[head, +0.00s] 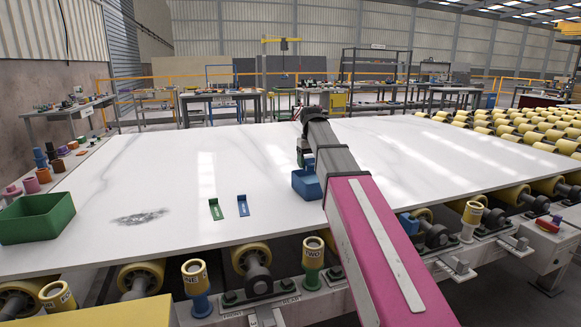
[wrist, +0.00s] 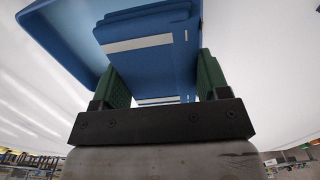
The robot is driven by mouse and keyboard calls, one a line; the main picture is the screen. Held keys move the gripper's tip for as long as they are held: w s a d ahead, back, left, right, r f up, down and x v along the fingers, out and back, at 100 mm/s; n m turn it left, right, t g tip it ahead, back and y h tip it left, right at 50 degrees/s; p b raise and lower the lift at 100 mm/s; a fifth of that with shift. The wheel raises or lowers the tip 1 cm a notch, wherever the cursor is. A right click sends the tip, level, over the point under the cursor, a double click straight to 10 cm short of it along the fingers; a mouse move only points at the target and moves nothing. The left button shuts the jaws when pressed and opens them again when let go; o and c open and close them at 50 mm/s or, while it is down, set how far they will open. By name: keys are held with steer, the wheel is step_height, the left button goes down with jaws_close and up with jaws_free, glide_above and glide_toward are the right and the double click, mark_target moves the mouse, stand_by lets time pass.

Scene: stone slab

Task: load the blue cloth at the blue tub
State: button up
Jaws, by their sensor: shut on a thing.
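The blue tub (head: 306,186) stands on the white slab, partly hidden behind my arm in the head view. In the wrist view its wall and rim (wrist: 58,42) fill the upper left. My gripper (wrist: 160,78) has green fingers on both sides of the folded blue cloth (wrist: 152,58), which has pale stripes. The gripper is shut on the cloth. The cloth overlaps the tub in the wrist view; I cannot tell whether it touches it. In the head view my arm hides most of the gripper and the cloth.
A green tub (head: 36,219) stands at the slab's left front. Yellow rollers (head: 510,125) lie to the right. Much of the white slab (head: 420,160) is bare.

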steer(key=d, duration=0.1)
steer(key=w+d, duration=0.1)
steer(key=d, duration=0.1)
steer(key=w+d, duration=0.1)
steer(key=shift+d+f, duration=0.15)
steer(key=shift+d, duration=0.2)
steer(key=shift+f, duration=2.9)
steer(key=shift+f, duration=0.55)
steer(key=shift+r, duration=0.15)
steer(key=shift+r, duration=3.4)
